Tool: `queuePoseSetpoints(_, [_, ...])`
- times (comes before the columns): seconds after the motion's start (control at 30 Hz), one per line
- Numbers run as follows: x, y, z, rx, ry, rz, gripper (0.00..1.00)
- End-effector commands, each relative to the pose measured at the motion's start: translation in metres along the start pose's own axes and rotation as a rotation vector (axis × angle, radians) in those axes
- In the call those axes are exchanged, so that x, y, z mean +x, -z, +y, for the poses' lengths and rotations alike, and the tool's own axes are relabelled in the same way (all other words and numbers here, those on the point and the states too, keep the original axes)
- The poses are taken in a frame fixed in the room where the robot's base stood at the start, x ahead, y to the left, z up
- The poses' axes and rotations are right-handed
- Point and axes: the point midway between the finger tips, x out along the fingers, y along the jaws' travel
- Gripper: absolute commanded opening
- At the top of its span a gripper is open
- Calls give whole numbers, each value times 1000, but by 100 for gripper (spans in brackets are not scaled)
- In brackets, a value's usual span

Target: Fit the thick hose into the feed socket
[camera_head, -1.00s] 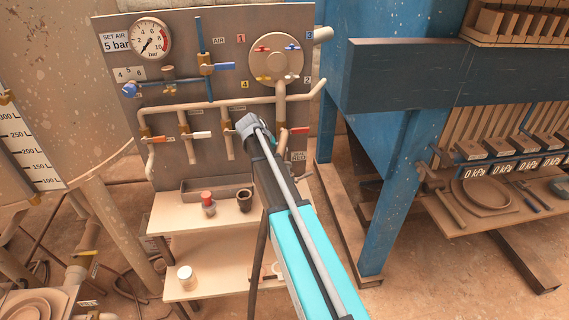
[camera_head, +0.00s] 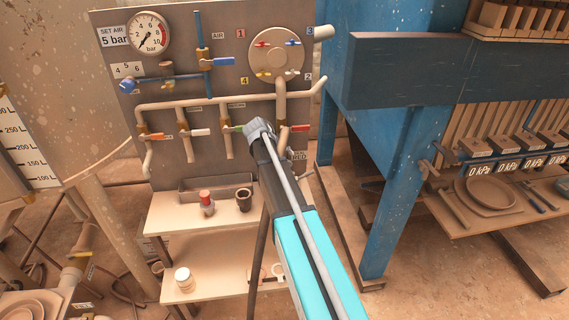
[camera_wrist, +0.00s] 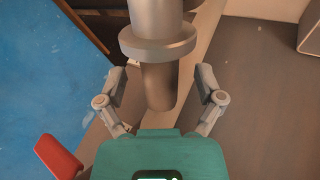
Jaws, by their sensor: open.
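A dark hose (camera_head: 259,262) hangs beside my arm in the head view, in front of the lower shelf; its upper end is hidden by the arm. A label partly reading FEED (camera_head: 299,156) is on the panel, just right of my wrist; the socket there is hidden. In the wrist view my gripper (camera_wrist: 166,88) is open, its fingers on either side of a brown tube end below a grey collar (camera_wrist: 158,42). I cannot tell whether this is the hose or the socket. Neither finger clearly touches it.
A red valve handle shows at lower left in the wrist view (camera_wrist: 58,157). The panel (camera_head: 215,165) carries pipes and coloured valves. A shelf (camera_head: 180,222) below holds a red-capped jar (camera_head: 206,202) and a dark cup (camera_head: 243,199). The blue press frame (camera_head: 397,215) stands close on the right.

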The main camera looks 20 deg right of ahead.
Motion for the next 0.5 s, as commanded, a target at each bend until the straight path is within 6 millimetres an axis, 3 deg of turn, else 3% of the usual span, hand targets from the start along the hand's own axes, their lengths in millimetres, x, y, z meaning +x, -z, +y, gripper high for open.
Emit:
queuePoseSetpoints(0.13, [9,0,0,0,0,0,86])
queuePoseSetpoints(0.5, [10,0,0,0,0,0,86])
